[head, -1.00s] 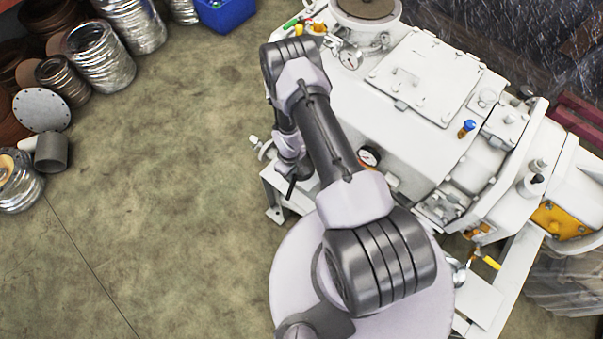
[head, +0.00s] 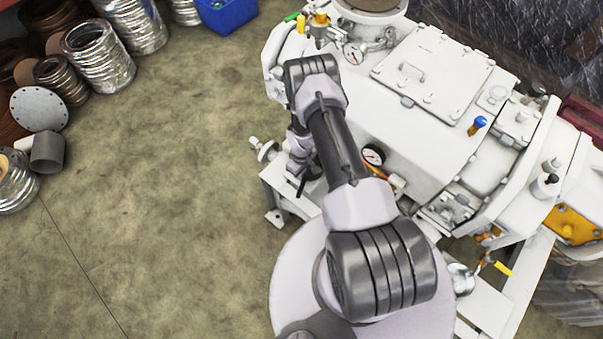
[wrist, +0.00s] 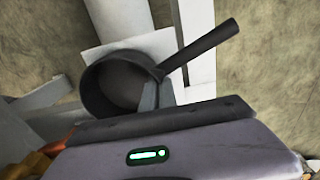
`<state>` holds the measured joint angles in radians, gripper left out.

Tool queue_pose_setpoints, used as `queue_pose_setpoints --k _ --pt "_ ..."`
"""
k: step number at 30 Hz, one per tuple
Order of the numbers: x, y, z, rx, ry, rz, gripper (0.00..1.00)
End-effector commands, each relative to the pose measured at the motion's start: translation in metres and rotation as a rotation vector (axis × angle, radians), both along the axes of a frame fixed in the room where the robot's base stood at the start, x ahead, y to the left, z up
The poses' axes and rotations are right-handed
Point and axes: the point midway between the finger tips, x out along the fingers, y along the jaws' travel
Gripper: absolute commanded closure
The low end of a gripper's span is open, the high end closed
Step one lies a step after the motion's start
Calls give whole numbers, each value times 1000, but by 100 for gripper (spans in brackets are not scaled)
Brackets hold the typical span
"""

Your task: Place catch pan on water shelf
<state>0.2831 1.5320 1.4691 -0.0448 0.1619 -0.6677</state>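The catch pan (wrist: 112,86) is a dark round pan with a long handle (wrist: 203,46) pointing up and right in the wrist view. My gripper (wrist: 157,94) has its grey fingers close together at the pan's near right rim and appears shut on it. A pale flat plate (wrist: 95,54), perhaps the water shelf, shows behind and below the pan. I cannot tell whether the pan touches it. In the head view my arm hides the pan, and my gripper cannot be made out clearly.
The white vacuum machine (head: 420,130) with gauges and valves stands right of my arm. White frame beams (wrist: 196,40) run close around the pan. Open floor (head: 150,150) lies to the left, with metal coils (head: 100,55) and a blue bin (head: 226,14) beyond.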

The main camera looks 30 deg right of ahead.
Motion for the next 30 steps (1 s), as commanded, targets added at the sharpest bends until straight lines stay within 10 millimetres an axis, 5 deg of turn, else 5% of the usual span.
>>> queue_pose_setpoints --k 5,14,17,24,30 --pt "0 0 -2 0 0 0 76" --pt "0 0 0 0 0 0 76" --pt "1 0 16 0 -2 0 76" --pt "1 0 86 0 -2 0 76" --pt "0 0 119 0 0 0 76"
